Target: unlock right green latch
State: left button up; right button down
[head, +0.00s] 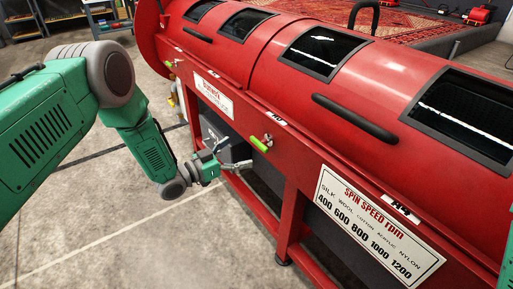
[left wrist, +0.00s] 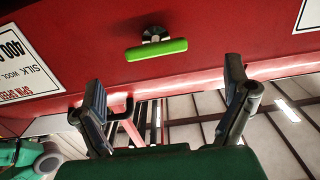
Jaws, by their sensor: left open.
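The right green latch (head: 260,144) is a short bright-green handle on a dark pivot, mounted on the red front rail of the long machine. It also shows in the left wrist view (left wrist: 157,49), lying nearly level across the picture, above and beyond the fingertips. My left gripper (head: 235,153) is open and empty, just left of and slightly below the latch, not touching it. In the left wrist view its two fingers (left wrist: 165,82) stand wide apart. Another green latch (head: 169,64) is at the far left end of the rail. My right gripper is not in view.
The red spin machine (head: 250,75) has dark windows and black handles (head: 354,119) on its drum. A spin speed sign (head: 373,226) is on the rail, right of the latch. Red legs (head: 291,220) stand below. The concrete floor (head: 100,220) at left is clear.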

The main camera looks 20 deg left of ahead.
aim_at(257, 144)
pick_arm(q)
jog(key=x, duration=0.4)
jog(key=d+b+x, duration=0.1)
jog(key=shift+s+d+r, duration=0.1)
jog(key=shift+d, duration=0.15)
jog(key=shift+w+d, duration=0.15)
jog(key=shift+w, duration=0.4)
jog(key=shift+w+a, duration=0.2)
jog(key=shift+a, duration=0.25)
jog(key=shift+d, duration=0.55)
jog(key=c, duration=1.1)
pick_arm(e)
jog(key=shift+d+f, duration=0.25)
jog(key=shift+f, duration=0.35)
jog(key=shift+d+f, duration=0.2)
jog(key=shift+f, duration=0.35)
